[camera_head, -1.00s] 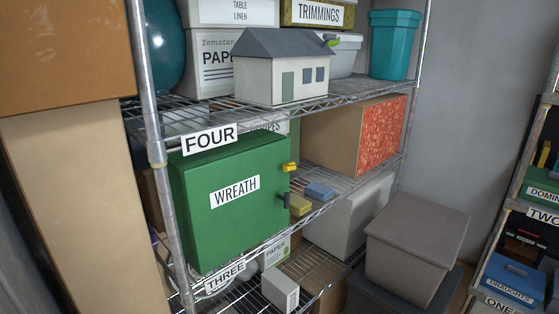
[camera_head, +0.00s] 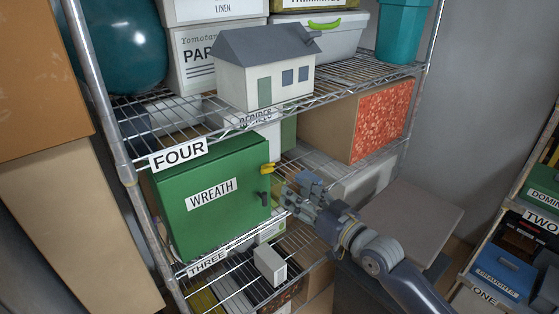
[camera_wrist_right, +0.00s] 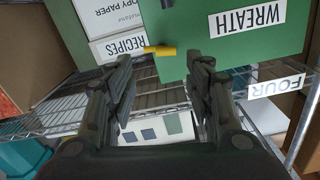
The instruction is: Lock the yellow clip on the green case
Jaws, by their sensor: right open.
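The green case (camera_head: 205,225) labelled WREATH stands on the middle shelf of the wire rack in the head view. The yellow clip (camera_head: 267,168) sticks out from the upper part of its right edge, with a dark clip (camera_head: 266,197) below it. My right gripper (camera_head: 291,194) is open and empty, just right of the case and its clips, apart from them. In the right wrist view the green case (camera_wrist_right: 225,56) and the yellow clip (camera_wrist_right: 160,51) lie beyond the open fingers (camera_wrist_right: 161,75), the clip between them in the picture. My left gripper is not in view.
The wire shelf (camera_head: 375,72) above carries a model house (camera_head: 262,78) and bins. A cardboard box with a red side (camera_head: 381,120) stands behind and right of the case. A small white box (camera_head: 270,265) sits on the shelf below. A grey lidded bin (camera_head: 412,215) is beneath my right arm.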

